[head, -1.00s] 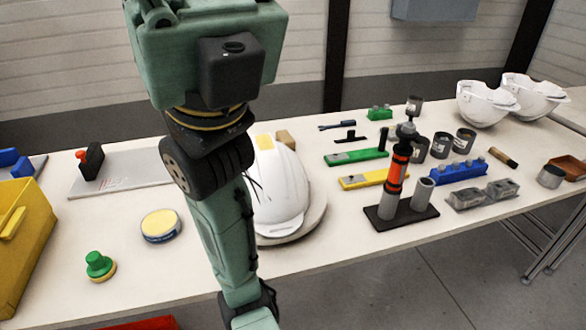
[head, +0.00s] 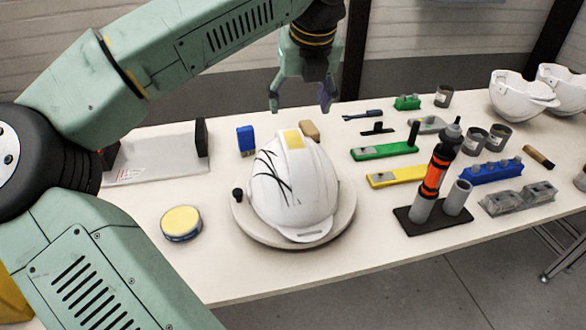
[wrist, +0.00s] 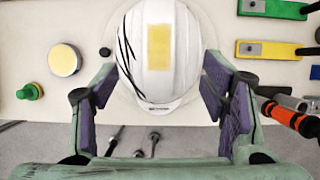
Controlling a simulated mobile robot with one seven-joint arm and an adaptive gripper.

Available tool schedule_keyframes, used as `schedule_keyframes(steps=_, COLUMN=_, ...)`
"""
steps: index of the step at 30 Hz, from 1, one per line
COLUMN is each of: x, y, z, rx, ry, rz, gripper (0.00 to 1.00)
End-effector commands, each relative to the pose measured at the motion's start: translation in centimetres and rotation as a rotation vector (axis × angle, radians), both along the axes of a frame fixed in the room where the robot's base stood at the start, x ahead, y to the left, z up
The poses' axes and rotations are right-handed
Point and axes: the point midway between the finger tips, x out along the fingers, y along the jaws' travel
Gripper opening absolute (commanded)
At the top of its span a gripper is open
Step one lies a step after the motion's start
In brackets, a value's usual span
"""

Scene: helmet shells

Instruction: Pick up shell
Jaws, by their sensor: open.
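A white helmet shell (head: 291,186) with a yellow patch on its crown and black marks on one side sits on a round pale disc (head: 342,222) in the middle of the table. Two more white shells, one nearer (head: 520,97) and one behind it (head: 563,82), stand at the far right, open side up. My gripper (head: 301,104) is open and empty, above the back of the middle shell in the head view. In the wrist view the shell (wrist: 178,85) shows between the open fingers (wrist: 165,105), with nothing held.
A yellow-topped round tin (head: 181,223) is left of the disc. A green block (head: 378,153), a yellow block (head: 398,176) and an orange-black tool (head: 436,170) on a dark base stand to the right. The table's front edge is close to the disc.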

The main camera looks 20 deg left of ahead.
Motion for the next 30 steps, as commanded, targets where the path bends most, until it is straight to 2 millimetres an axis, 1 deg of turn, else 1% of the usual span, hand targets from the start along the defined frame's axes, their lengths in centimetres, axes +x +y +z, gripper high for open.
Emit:
schedule_keyframes(steps=1, x=0.2, y=0.1, z=-0.9, rx=-0.001, ry=0.003, rz=-0.001, gripper=0.67)
schedule_keyframes(steps=6, x=1.0, y=0.6, z=-3.6, rx=-0.005, ry=0.002, rz=-0.006, gripper=0.67)
schedule_keyframes(steps=14, x=1.5, y=1.0, z=-5.6, rx=-0.005, ry=0.0, rz=-0.008, gripper=0.67)
schedule_keyframes(steps=19, x=1.6, y=1.4, z=-8.1, rx=-0.007, ry=0.001, rz=-0.01, gripper=0.67)
schedule_keyframes(steps=21, x=2.0, y=1.6, z=-9.0, rx=-0.006, ry=0.001, rz=-0.01, gripper=0.67)
schedule_keyframes(steps=24, x=2.3, y=1.8, z=-9.7, rx=-0.007, ry=0.0, rz=-0.01, gripper=0.67)
schedule_keyframes(steps=30, x=2.3, y=1.9, z=-9.7, rx=-0.006, ry=-0.001, rz=-0.01, gripper=0.67)
